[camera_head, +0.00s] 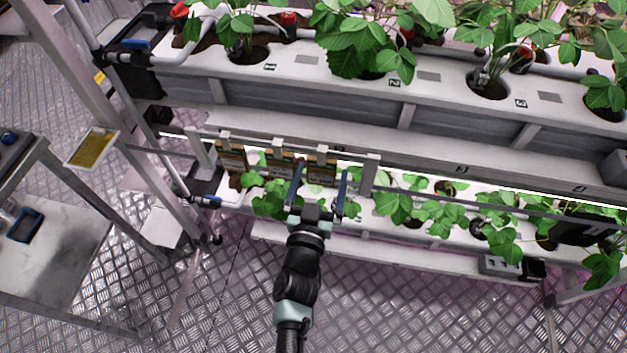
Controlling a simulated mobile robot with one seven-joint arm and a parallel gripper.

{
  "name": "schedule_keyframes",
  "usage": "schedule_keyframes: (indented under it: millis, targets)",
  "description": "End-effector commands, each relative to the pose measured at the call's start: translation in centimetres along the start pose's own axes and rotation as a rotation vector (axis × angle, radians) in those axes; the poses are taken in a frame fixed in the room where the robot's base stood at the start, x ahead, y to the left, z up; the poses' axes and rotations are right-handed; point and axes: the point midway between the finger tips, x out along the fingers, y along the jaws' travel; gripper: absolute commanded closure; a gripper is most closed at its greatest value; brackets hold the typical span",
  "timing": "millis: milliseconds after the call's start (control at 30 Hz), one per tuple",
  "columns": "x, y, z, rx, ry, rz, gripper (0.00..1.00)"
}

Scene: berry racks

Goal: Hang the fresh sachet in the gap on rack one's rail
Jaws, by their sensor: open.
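Several brown sachets with pale tops hang side by side at the rail (350,162) along the rack's lower tier. One is at the left (231,158), one in the middle (279,165), and one at the right (322,170). I cannot tell which is the fresh one. My gripper (320,171) is open, with its two blue fingers pointing up toward the rail. In the picture the fingers lie on either side of the right sachet; I cannot tell whether they touch it. To the right of that sachet is a bare stretch of rail beside a grey upright.
Strawberry plants fill the upper white gutter (430,78) and the lower gutter (465,232), with leaves close around my gripper. A metal frame post with a yellow card (91,148) stands left. A side table (60,262) holds a blue-rimmed tray (25,225). The metal floor in front is clear.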

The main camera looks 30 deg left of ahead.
Motion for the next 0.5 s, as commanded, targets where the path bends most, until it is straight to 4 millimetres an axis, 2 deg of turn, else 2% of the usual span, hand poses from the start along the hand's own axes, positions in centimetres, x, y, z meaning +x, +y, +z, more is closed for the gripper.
schedule_keyframes:
  millis: [300, 500]
  targets:
    - [-6.5, 0.0, 0.1, 0.001, -0.005, 0.000, 0.00]
    - [-9.7, 0.0, 0.1, 0.001, -0.002, -0.001, 0.00]
